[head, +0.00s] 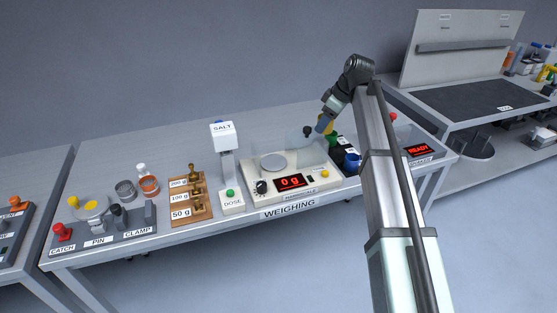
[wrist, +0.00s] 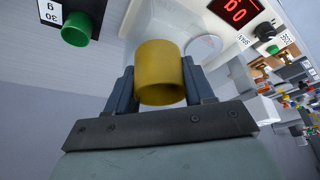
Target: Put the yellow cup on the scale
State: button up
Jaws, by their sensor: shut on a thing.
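The yellow cup (wrist: 160,70) is between the two fingers of my gripper (wrist: 160,88) in the wrist view, and the gripper is shut on it. In the head view the yellow cup (head: 327,121) is partly hidden by my gripper (head: 325,123), to the right of the scale. The scale (head: 291,178) is a white unit with a round pan (head: 273,162), clear side panels and a red display (head: 290,182) reading 0 g. In the wrist view, the scale (wrist: 268,14) is beyond the cup. The cup is apart from the pan.
A green cup (head: 333,139) and a blue cup (head: 352,160) stand right of the scale. The salt hopper (head: 227,165) stands left of it, then weights on a wooden block (head: 191,205). Clear panels (head: 308,152) border the pan. The bench behind the hopper is clear.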

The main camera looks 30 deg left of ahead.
jog(key=shift+n+g, duration=0.3)
jog(key=shift+n, duration=0.3)
jog(key=s+a, duration=0.1)
jog(key=a, duration=0.1)
jog(key=s+a, duration=0.4)
jog(key=shift+a+r, duration=0.1)
jog(key=shift+r, duration=0.2)
jog(key=n, duration=0.1)
send_over(270, 161)
jog(key=d, duration=0.2)
jog(key=f, duration=0.2)
jog(key=shift+w+a+f, duration=0.1)
jog(key=shift+a+f, duration=0.05)
jog(key=shift+f, duration=2.35)
jog(key=shift+a+f, duration=0.15)
jog(key=shift+f, duration=2.3)
jog(key=shift+f, duration=0.15)
jog(key=o, duration=1)
jog(key=v, duration=1.2)
jog(key=shift+w, duration=0.2)
